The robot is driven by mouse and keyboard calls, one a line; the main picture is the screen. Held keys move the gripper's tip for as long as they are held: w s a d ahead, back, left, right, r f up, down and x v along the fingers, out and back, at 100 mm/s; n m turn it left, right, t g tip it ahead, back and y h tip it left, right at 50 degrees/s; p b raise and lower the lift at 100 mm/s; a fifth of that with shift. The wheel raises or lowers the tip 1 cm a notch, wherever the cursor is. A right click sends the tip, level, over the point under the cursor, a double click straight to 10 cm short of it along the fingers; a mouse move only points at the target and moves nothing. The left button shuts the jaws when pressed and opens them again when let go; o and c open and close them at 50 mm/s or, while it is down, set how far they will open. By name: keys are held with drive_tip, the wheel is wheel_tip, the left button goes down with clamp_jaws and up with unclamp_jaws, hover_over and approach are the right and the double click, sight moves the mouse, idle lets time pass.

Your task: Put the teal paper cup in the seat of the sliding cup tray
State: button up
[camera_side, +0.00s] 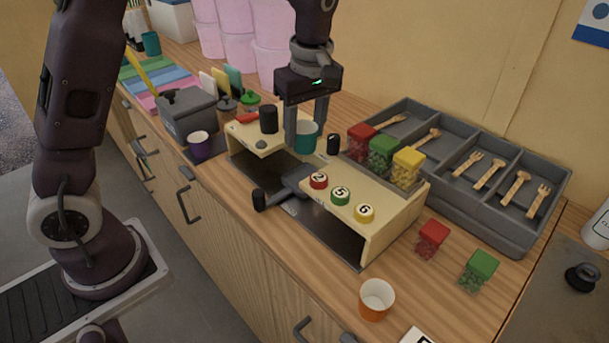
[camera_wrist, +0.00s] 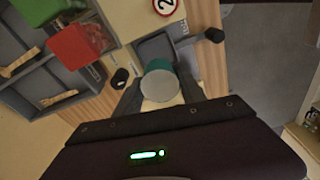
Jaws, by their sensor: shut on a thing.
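The teal paper cup (camera_side: 305,139) is between the fingers of my gripper (camera_side: 306,130), which is shut on it. In the wrist view the pale round top of the teal cup (camera_wrist: 160,86) faces the camera between the fingertips (camera_wrist: 160,92). The cup looks upright. The grey sliding cup tray (camera_side: 296,181) has a black-ended handle and sits in the gap of the cream stand, below and in front of the cup. The tray also shows just beyond the cup in the wrist view (camera_wrist: 152,47). Its seat is not clearly visible in the side view.
The cream stand (camera_side: 397,222) carries numbered buttons and red, green and yellow sweet boxes (camera_side: 381,150). A black knob (camera_side: 333,144) stands close right of the cup; a black cylinder (camera_side: 268,120) stands left. A grey cutlery tray (camera_side: 500,225) is at right. An orange cup (camera_side: 376,301) stands in front.

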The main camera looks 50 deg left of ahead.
sight(307, 130)
wheel_tip(307, 130, down, 8)
drive_tip(key=shift+f, duration=0.25)
drive_tip(key=shift+f, duration=0.1)
drive_tip(key=o, duration=1)
drive_tip(key=shift+o, duration=0.2)
drive_tip(key=r, duration=0.4)
drive_tip(key=d+r, duration=0.1)
drive_tip(key=r, duration=0.7)
drive_tip(key=shift+s+d+r, duration=0.2)
